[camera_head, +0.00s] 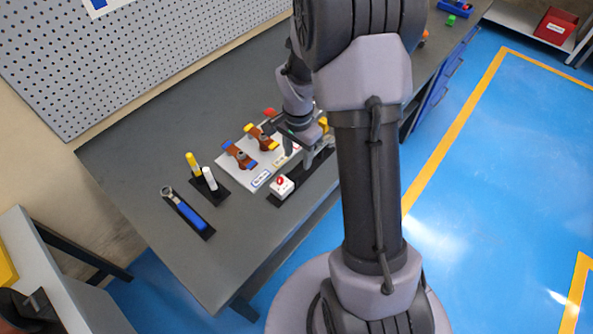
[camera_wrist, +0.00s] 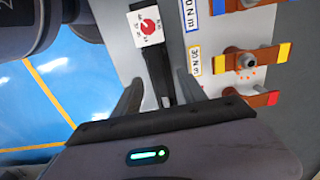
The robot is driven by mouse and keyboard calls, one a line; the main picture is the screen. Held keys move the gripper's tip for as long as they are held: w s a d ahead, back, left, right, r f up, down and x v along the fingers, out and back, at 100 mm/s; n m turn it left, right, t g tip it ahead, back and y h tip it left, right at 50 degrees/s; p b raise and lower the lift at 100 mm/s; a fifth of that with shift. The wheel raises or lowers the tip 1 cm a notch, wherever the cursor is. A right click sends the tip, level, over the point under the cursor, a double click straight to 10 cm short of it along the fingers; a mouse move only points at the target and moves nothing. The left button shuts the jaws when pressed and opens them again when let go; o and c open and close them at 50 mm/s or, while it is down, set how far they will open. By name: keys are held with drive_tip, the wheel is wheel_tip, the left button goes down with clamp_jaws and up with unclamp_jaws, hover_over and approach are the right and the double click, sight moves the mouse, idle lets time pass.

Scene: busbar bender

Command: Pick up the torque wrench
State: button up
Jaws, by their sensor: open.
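The torque wrench (camera_head: 187,214) lies in a black holder at the front left of the grey workbench, with a blue handle and a metal ratchet head toward the back. It does not show in the wrist view. My gripper (camera_head: 297,148) is to the right of the wrench, above the white board with the busbars, and partly hidden by my own arm. In the wrist view my gripper (camera_wrist: 160,95) has its two fingers spread apart with nothing held between them. The fingers point toward a black strip on the bench.
A white box with a red dial (camera_head: 281,186) sits beside the board (camera_head: 238,171). It also shows in the wrist view (camera_wrist: 147,27). Yellow and white markers (camera_head: 201,172) stand between wrench and board. Busbars with coloured ends (camera_wrist: 245,62) rise from the board. A pegboard (camera_head: 110,60) stands behind.

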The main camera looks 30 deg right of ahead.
sight(299, 167)
drive_tip(key=f+b, duration=0.2)
drive_tip(key=f, duration=0.4)
drive_tip(key=shift+s, duration=0.2)
drive_tip(key=shift+r, duration=0.1)
clamp_jaws()
